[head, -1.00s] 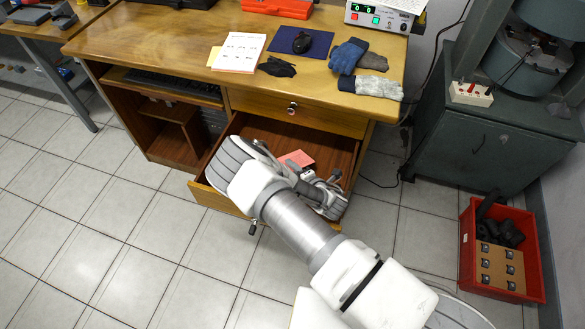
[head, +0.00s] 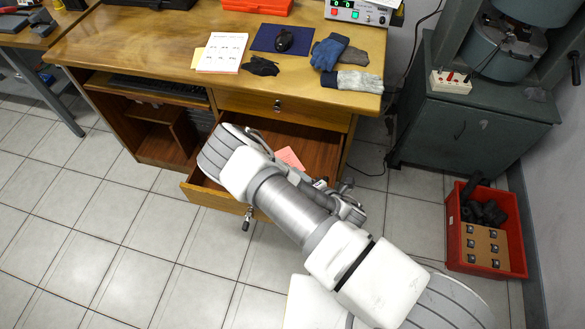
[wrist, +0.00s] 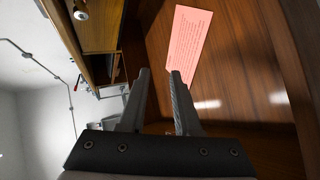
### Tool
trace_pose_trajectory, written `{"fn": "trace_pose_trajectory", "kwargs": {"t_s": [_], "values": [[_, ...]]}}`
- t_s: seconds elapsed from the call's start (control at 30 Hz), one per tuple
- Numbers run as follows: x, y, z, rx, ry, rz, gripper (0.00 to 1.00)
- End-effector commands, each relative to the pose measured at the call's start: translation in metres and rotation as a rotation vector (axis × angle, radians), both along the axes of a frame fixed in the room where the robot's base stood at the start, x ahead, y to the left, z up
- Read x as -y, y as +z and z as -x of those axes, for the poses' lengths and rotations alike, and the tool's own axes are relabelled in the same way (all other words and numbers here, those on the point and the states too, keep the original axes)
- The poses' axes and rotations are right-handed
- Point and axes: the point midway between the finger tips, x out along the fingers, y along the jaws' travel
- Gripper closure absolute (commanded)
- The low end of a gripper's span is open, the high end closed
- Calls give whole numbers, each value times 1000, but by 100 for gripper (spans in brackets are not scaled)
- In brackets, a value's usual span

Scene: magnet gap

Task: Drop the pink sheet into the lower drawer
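The pink sheet (head: 290,158) lies in the open lower drawer (head: 213,198), seen just beyond my arm in the head view. In the wrist view the sheet (wrist: 187,45) rests on the brown wooden drawer floor (wrist: 235,80), with printed lines showing. My gripper (wrist: 160,72) is open and empty, its two fingers apart. The sheet is ahead of the fingertips, slightly right, and not between them. In the head view my arm hides most of the gripper and part of the drawer.
The shut upper drawer (head: 300,112) is above the open one. The desk top (head: 130,50) holds papers (head: 220,52), a mouse (head: 284,40) and gloves (head: 335,55). A red crate (head: 480,262) stands at right by a grey cabinet (head: 470,130). Tiled floor is clear at left.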

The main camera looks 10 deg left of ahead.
Motion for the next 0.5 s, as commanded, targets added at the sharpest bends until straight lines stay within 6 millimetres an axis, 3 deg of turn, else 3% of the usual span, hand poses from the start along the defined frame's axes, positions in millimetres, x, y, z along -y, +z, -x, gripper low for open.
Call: {"fn": "trace_pose_trajectory", "kwargs": {"t_s": [0.27,0.37,0.5], "values": [[4,3,4,-1,-3,-2,68],[3,8,-3,-11,-36,-11,68],[5,27,-28,-59,-168,-56,68]]}}
